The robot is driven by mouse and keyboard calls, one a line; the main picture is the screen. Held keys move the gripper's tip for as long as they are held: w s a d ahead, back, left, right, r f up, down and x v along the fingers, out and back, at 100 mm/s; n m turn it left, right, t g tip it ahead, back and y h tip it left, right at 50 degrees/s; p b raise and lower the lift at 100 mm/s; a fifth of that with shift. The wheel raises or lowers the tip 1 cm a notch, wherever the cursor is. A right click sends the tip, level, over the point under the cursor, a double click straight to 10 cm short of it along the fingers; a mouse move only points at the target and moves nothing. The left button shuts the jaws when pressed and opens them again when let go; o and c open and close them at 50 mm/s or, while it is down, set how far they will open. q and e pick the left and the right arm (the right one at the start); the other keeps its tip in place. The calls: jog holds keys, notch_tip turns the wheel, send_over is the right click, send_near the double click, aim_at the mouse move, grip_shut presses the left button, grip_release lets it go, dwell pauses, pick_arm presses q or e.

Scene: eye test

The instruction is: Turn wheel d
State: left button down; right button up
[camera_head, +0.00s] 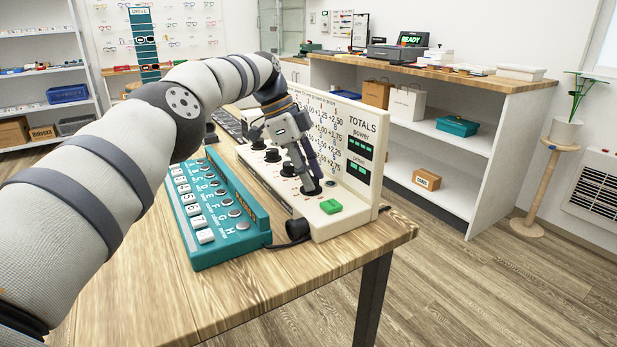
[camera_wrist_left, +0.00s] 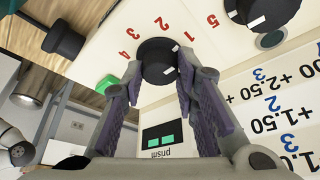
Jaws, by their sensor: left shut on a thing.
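A cream device (camera_head: 375,190) with a TOTALS panel stands on the wooden table. A row of black wheels runs along its base. My left gripper (camera_head: 311,188) reaches down onto the wheel nearest the green button (camera_head: 330,206); I cannot read a letter by it. In the left wrist view, the fingers of my left gripper (camera_wrist_left: 160,82) are shut on this black wheel (camera_wrist_left: 156,54), one on each side. Its white mark points to the lower right, and red numbers 1 to 4 curve around it. Another black wheel (camera_wrist_left: 262,10) is to the right. My right gripper is not in view.
A teal keypad (camera_head: 217,238) with lettered keys lies just left of the device. A black plug (camera_head: 297,229) with a cable lies by the front edge. The front of the table (camera_head: 290,285) is clear. The prism display (camera_wrist_left: 165,136) shows two green bars.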

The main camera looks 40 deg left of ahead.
pick_arm(q)
jog(key=shift+f, duration=0.15)
dwell(0.4)
jog(key=c, duration=1.2)
grip_release()
jog(key=shift+c, duration=0.2)
